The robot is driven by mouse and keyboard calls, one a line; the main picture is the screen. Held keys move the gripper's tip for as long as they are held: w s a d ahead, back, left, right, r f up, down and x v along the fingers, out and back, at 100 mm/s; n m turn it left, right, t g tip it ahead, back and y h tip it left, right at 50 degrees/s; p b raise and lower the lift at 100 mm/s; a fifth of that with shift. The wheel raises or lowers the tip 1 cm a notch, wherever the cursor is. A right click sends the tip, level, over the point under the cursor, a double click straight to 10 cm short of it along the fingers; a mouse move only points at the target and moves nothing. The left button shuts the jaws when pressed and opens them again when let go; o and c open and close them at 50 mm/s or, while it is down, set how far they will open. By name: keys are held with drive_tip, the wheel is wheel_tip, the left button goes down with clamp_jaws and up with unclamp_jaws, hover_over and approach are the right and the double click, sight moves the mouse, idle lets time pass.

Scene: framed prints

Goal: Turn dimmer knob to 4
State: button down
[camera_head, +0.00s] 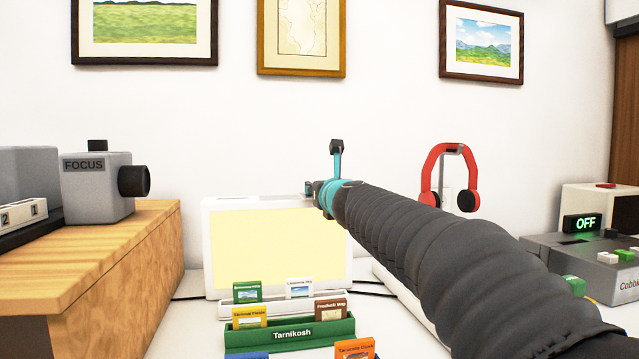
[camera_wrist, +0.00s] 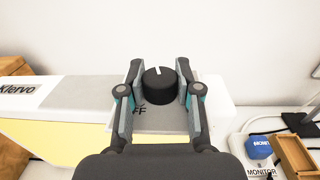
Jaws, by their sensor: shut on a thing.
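The dimmer knob (camera_wrist: 160,87) is a round black knob with a white pointer line on its top, pointing to the far side and slightly left. It sits on a grey plate (camera_wrist: 160,124) on the top of a white light box, with part of a printed word, "FF", showing. My gripper (camera_wrist: 159,70) is shut on the knob, one finger on each side. In the head view the light box (camera_head: 278,248) has a glowing cream front, and my arm hides the knob. The number marks of the dial are not visible.
Small picture cards stand in a green "Tarnikosh" holder (camera_head: 290,332) before the light box. Red headphones (camera_head: 450,165) hang to the right. A grey "FOCUS" device (camera_head: 97,185) stands on a wooden block at left. A power strip with a blue plug (camera_wrist: 260,147) lies at right.

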drive_tip(key=shift+a+r+m+h+p, duration=0.15)
drive_tip(key=shift+m+h+p, duration=0.45)
drive_tip(key=shift+h, duration=0.3)
drive_tip(key=m+h+p, duration=0.2)
drive_tip(key=m+h, duration=0.1)
drive_tip(key=h, duration=0.2)
drive_tip(key=shift+m+g+h+p, duration=0.5)
drive_tip(key=shift+m+h, duration=0.7)
drive_tip(key=shift+h, duration=0.5)
drive_tip(key=shift+m+g+h+p, duration=0.5)
drive_tip(key=shift+m+h, duration=0.7)
drive_tip(key=shift+h, duration=0.8)
drive_tip(key=c, duration=0.8)
unclamp_jaws()
drive_tip(key=shift+o, duration=0.2)
drive_tip(key=v, duration=1.2)
